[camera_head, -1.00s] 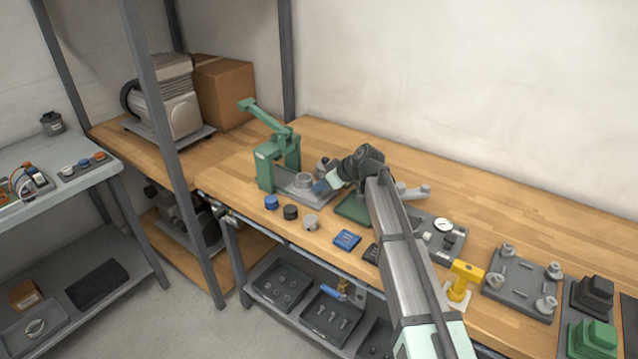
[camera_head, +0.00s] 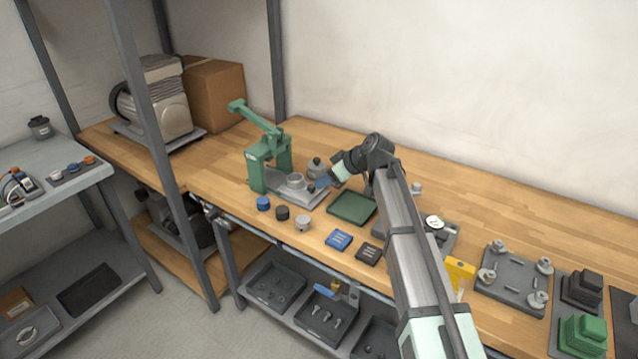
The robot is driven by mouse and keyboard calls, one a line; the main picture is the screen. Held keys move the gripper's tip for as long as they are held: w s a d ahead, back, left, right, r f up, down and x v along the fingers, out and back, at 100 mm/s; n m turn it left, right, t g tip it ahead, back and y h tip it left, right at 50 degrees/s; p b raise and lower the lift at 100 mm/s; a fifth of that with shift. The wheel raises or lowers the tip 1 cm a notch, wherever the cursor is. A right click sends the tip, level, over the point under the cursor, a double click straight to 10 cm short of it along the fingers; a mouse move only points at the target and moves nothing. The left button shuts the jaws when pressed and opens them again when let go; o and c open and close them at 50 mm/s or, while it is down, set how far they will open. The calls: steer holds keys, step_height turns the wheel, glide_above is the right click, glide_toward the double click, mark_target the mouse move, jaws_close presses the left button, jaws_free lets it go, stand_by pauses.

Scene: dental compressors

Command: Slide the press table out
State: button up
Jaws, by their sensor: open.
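A green arbor press (camera_head: 268,160) stands on the wooden bench left of centre, its lever pointing up and to the left. Its grey press table (camera_head: 308,199) extends from the base toward the right and carries a light metal ring (camera_head: 295,181). My gripper (camera_head: 318,186) is at the right part of the press table, pointing left and down, with a dark and blue tip. It is open; its fingers are small here, and I cannot tell whether they touch the table or a knob there.
A grey fitting (camera_head: 316,168) stands behind the press table. A green tray (camera_head: 352,207) lies just to the right. Blue, black and grey caps (camera_head: 282,213) line the front. Blue (camera_head: 339,239) and black (camera_head: 369,253) packs lie nearer the bench edge. The back right bench is clear.

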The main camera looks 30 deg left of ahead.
steer(key=v, duration=0.7)
steer(key=shift+d+r, duration=0.3)
steer(key=shift+w, duration=0.1)
